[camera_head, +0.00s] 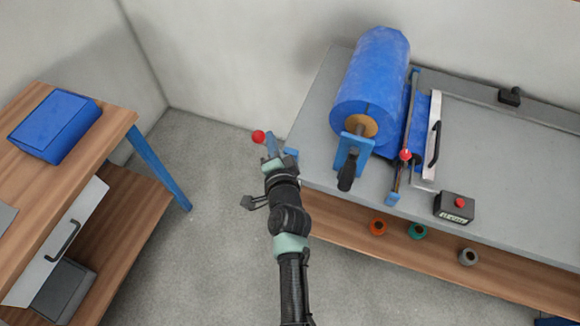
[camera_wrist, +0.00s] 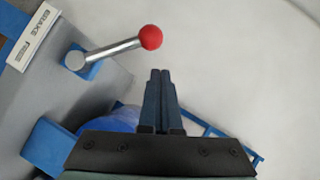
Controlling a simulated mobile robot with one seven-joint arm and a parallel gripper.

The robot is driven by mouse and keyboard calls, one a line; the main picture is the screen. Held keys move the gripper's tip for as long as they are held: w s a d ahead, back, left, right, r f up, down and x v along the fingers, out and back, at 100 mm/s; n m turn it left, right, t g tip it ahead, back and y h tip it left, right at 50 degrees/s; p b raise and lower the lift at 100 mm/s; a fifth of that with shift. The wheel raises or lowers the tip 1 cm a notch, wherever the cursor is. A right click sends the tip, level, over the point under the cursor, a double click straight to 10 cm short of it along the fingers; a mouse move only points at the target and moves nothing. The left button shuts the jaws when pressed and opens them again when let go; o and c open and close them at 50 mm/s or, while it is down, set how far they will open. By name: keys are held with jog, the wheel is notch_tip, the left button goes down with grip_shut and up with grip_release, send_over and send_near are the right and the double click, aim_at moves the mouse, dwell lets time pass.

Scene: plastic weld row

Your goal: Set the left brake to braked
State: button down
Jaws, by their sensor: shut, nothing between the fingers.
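The left brake lever (camera_wrist: 112,49) is a metal rod with a red ball knob (camera_wrist: 151,37), seen at the upper left of the wrist view. It pivots on a blue mount on the grey bench side, by a white label (camera_wrist: 33,36) that seems to read "BRAKE FREE". In the wrist view the rod slants up to the right from its pivot. The red knob also shows in the head view (camera_head: 258,136), just left of my fingertips. My gripper (camera_head: 271,144) is shut and empty; its fingertips (camera_wrist: 160,73) lie apart from the knob in the wrist view.
The grey bench (camera_head: 318,150) carries a blue film roll (camera_head: 375,75), another red-knobbed lever (camera_head: 405,155) and a black box (camera_head: 454,208) with a red button. A wooden table (camera_head: 120,122) with a blue block (camera_head: 55,125) stands left. Open floor lies between.

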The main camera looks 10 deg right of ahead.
jog(key=r+p+v, duration=0.1)
jog(key=v, duration=0.9)
jog(key=shift+r+p, duration=0.2)
jog(key=shift+p, duration=0.1)
jog(key=shift+s+d, duration=0.1)
jog(key=shift+s, duration=0.05)
jog(key=w+a+r+n+t, duration=0.1)
jog(key=w+r+n+t, duration=0.1)
jog(key=r, duration=0.8)
jog(key=w+a+r+n+t+y, duration=0.1)
jog(key=w+r+n+t, duration=0.15)
jog(key=r, duration=0.75)
jog(key=w+a+r+n+t, duration=0.1)
jog(key=w+r+n, duration=0.15)
jog(key=r, duration=0.75)
jog(key=s+r+n+t, duration=0.2)
jog(key=s+r, duration=0.3)
jog(key=r, duration=0.5)
jog(key=s+r+n+t, duration=0.2)
jog(key=s+r, duration=0.3)
jog(key=r, duration=0.5)
jog(key=s+r+n+t+h, duration=0.1)
jog(key=s+r+n+t, duration=0.1)
jog(key=s+r, duration=0.4)
notch_tip(320, 180, up, 4)
jog(key=shift+a+r+t, duration=0.1)
jog(key=shift+a+t, duration=0.1)
jog(key=shift+t, duration=0.25)
